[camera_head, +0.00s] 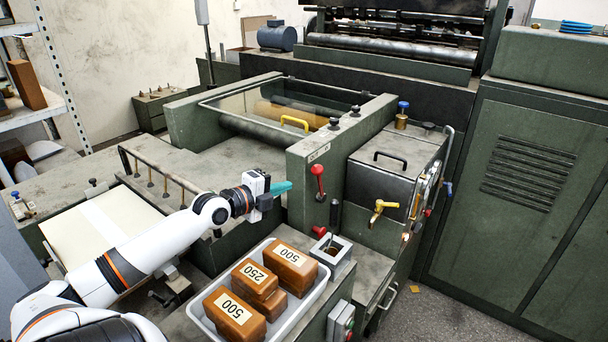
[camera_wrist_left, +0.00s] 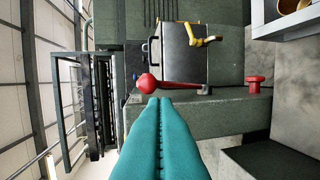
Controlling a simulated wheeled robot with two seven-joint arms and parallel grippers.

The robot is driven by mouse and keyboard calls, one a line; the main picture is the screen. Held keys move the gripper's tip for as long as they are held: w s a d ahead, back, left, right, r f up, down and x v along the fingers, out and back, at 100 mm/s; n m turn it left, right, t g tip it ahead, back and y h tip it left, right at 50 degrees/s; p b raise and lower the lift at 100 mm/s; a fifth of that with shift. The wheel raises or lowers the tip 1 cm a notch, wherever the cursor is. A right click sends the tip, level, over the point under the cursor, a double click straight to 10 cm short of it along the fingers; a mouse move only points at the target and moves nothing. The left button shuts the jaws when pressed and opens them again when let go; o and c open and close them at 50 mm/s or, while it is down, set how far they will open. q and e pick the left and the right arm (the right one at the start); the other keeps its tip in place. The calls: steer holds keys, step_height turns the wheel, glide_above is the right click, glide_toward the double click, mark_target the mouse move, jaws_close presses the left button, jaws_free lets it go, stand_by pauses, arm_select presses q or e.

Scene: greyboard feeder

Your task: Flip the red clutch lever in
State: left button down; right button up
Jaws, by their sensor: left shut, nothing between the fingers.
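The red clutch lever (camera_head: 318,183) stands on the side of the green machine frame in the head view, its round knob at the top. In the left wrist view the lever (camera_wrist_left: 178,85) lies across the picture just beyond the fingertips, its knob (camera_wrist_left: 147,83) at the left end. My left gripper (camera_head: 288,186) is shut and empty, its teal fingers pointing at the lever. In the left wrist view the shut fingers (camera_wrist_left: 160,101) sit close to the knob; I cannot tell whether they touch. My right gripper is not in view.
A grey tray (camera_head: 318,291) with several brown weights stands below the arm. A red mushroom knob (camera_head: 318,231) is below the lever, and it also shows in the left wrist view (camera_wrist_left: 254,83). A dark box with a yellow tap (camera_head: 381,208) is to the right.

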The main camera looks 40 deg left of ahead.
mark_target(313, 173)
arm_select(q)
steer(key=shift+w+d+p, duration=0.15)
steer(key=shift+w+p, duration=0.75)
steer(key=shift+w, duration=2.95)
